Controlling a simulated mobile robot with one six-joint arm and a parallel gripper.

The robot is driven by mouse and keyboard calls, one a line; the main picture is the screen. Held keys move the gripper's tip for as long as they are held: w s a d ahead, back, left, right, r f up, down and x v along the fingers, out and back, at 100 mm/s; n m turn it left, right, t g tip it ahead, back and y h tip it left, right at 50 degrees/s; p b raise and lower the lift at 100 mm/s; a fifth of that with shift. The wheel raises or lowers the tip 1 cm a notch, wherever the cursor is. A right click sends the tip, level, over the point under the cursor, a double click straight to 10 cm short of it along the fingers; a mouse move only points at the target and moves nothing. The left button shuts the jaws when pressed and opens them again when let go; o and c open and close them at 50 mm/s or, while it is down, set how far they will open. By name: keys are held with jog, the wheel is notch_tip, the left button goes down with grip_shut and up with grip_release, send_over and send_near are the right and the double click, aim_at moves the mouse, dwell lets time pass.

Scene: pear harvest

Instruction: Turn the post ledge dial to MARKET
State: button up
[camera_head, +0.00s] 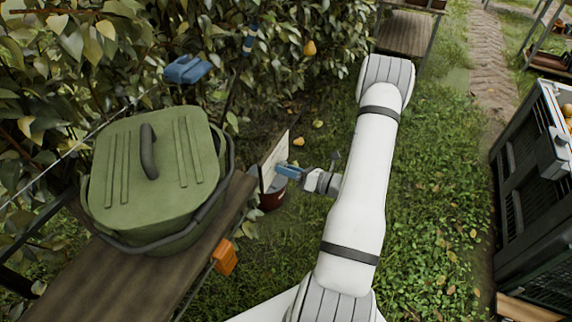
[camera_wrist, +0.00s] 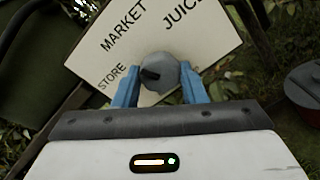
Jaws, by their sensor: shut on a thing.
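The dial (camera_wrist: 165,72) is a round grey knob with a dark pointer mark, in front of a pale label board (camera_wrist: 215,50). The board reads STORE, MARKET and JUICE, the last word partly cut off. The pointer mark faces left in the wrist view, roughly toward STORE. My gripper (camera_wrist: 160,90) has its blue fingers on either side of the dial, shut on it. In the head view, my gripper (camera_head: 290,171) is at the board (camera_head: 270,165), seen nearly edge-on; the dial cannot be made out there.
A green lidded bin (camera_head: 115,165) stands on the wooden ledge (camera_head: 85,275) left of the board. An orange clip (camera_head: 224,257) hangs at the ledge edge. A reddish pot (camera_wrist: 305,85) is near the board. A dark crate (camera_head: 525,170) stands at right; grass lies between.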

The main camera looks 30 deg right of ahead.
jog(key=shift+s+a+m+p, duration=0.1)
jog(key=shift+m+p, duration=1.2)
jog(key=shift+m, duration=0.9)
jog(key=o, duration=1)
jog(key=shift+c, duration=0.2)
jog(key=v, duration=0.7)
jog(key=shift+s+d, duration=0.3)
